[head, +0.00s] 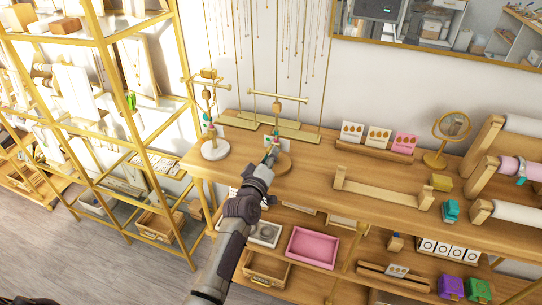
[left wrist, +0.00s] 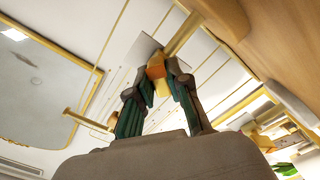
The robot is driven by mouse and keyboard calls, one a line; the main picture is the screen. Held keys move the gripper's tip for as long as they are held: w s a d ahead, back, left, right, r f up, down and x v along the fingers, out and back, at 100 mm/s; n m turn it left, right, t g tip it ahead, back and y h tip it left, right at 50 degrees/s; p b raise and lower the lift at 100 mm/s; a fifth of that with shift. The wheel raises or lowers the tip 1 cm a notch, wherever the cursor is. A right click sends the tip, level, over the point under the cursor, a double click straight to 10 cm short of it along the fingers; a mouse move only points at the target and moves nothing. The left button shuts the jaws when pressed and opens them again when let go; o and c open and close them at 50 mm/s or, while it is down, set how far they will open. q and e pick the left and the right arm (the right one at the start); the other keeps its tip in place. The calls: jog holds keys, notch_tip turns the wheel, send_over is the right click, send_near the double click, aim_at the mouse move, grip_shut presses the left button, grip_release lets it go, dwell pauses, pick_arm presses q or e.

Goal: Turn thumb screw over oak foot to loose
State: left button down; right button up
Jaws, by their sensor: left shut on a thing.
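The stand with the round oak foot (head: 284,165) is on the wooden counter; its brass post and crossbar (head: 292,97) rise above. My left gripper (head: 272,149) is low at this post, just above the foot, and partly hides it. In the left wrist view, the green-padded fingers of the left gripper (left wrist: 158,84) are closed around a small orange-gold piece, which appears to be the thumb screw (left wrist: 156,68). A gold post (left wrist: 183,33) runs up right from it. The screw's turn angle cannot be told. My right gripper is not in view.
A similar stand with a white round base (head: 215,151) is close on the left. Card displays (head: 375,145), a round mirror (head: 452,126) and a low wooden rack (head: 380,196) are to the right. Fine chains hang behind. A gold shelf (head: 118,90) stands left.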

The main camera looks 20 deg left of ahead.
pick_arm(q)
jog(key=n, duration=0.3)
jog(key=shift+n, duration=2.2)
jog(key=c, duration=1.1)
grip_release()
jog(key=s, duration=1.2)
jog(key=shift+a, duration=0.2)
